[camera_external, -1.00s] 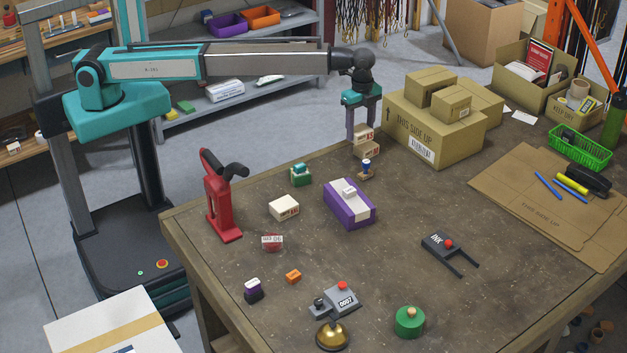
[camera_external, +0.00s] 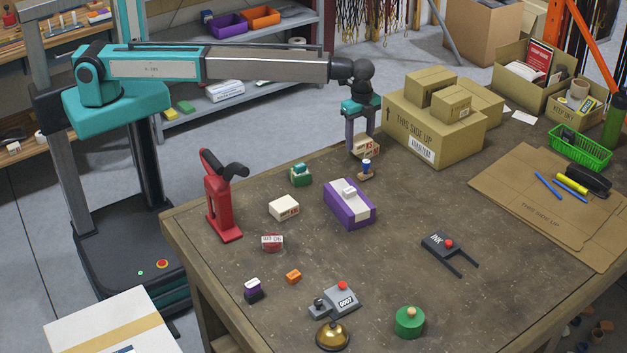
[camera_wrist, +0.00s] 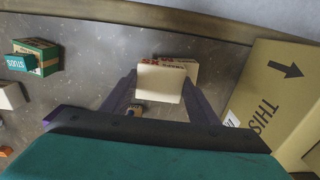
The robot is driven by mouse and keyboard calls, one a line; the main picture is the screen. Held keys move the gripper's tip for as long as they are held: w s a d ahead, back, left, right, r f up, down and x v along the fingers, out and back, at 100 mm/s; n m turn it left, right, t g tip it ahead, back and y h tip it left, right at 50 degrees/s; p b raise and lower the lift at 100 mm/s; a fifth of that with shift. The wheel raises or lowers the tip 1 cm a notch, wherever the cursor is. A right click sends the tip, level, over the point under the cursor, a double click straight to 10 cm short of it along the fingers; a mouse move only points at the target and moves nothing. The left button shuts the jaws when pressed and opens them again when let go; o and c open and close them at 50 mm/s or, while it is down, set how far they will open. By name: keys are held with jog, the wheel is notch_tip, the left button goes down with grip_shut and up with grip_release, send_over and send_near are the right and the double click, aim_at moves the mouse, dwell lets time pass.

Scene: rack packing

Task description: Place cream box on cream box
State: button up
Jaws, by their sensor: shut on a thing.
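My gripper (camera_external: 361,138) is at the far edge of the table, its fingers pointing down on either side of a small cream box (camera_external: 362,145). In the wrist view the held cream box (camera_wrist: 160,82) sits between the two purple fingers. A second cream box (camera_wrist: 189,68) shows just behind and to the right of it, partly hidden. In the external view this second box (camera_external: 374,153) is low behind the held one; they overlap, and I cannot tell whether they touch. Another cream box (camera_external: 284,207) lies apart, left of the purple box.
A blue-topped stamp (camera_external: 366,168) stands close in front of the cream boxes. A large cardboard carton (camera_external: 440,133) rises just right. The purple box (camera_external: 349,204) and green stamp box (camera_external: 300,175) are to the left.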

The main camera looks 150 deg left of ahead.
aim_at(359, 138)
jog(key=o, duration=1.1)
notch_tip(359, 138, up, 12)
jog(key=b, duration=0.3)
jog(key=shift+r, duration=0.15)
dwell(0.4)
